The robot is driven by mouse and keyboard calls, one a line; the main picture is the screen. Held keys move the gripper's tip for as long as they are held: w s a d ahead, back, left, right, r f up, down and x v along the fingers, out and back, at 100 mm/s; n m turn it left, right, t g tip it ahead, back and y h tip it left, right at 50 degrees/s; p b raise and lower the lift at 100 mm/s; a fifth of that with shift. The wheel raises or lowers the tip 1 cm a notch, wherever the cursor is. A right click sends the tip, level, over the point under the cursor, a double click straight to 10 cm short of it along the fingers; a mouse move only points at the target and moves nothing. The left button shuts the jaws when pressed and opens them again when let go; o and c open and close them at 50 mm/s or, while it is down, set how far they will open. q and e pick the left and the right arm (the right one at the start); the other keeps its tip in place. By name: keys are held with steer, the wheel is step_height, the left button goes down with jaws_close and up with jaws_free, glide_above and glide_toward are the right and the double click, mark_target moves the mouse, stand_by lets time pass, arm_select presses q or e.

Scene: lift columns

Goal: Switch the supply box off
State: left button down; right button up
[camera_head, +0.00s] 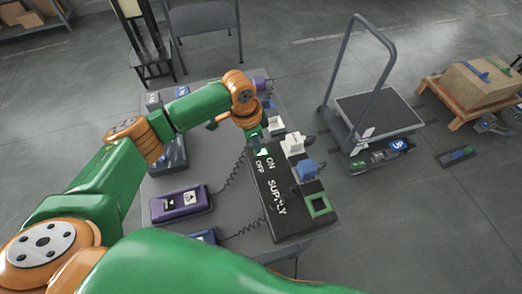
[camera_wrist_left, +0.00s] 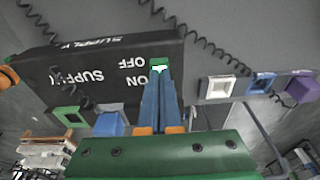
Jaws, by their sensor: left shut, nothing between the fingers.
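The black supply box (camera_head: 292,222) lies on the grey table, with SUPPLY, ON and OFF in white on its top. It also shows in the left wrist view (camera_wrist_left: 60,72). Its small green and white switch (camera_head: 263,152) is at the far end beside the ON and OFF labels; it also shows in the left wrist view (camera_wrist_left: 159,66). My left gripper (camera_head: 256,137) is shut and empty, its blue fingers (camera_wrist_left: 158,88) pointing at the switch. The fingertips are at or very near the switch; I cannot tell whether they touch. My right gripper is not in view.
A white plug (camera_head: 293,143) and a blue plug (camera_head: 308,171) stand along the box's right side, near an empty green socket (camera_head: 319,205). A purple pendant (camera_head: 180,203) with a coiled cable lies left of the box. A trolley (camera_head: 375,112) stands beyond the table.

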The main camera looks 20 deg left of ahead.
arm_select(q)
steer(key=shift+f, duration=0.6)
step_height(320, 180, up, 7)
steer(key=p, duration=0.7)
steer(key=shift+p, duration=0.4)
steer(key=shift+s, duration=0.1)
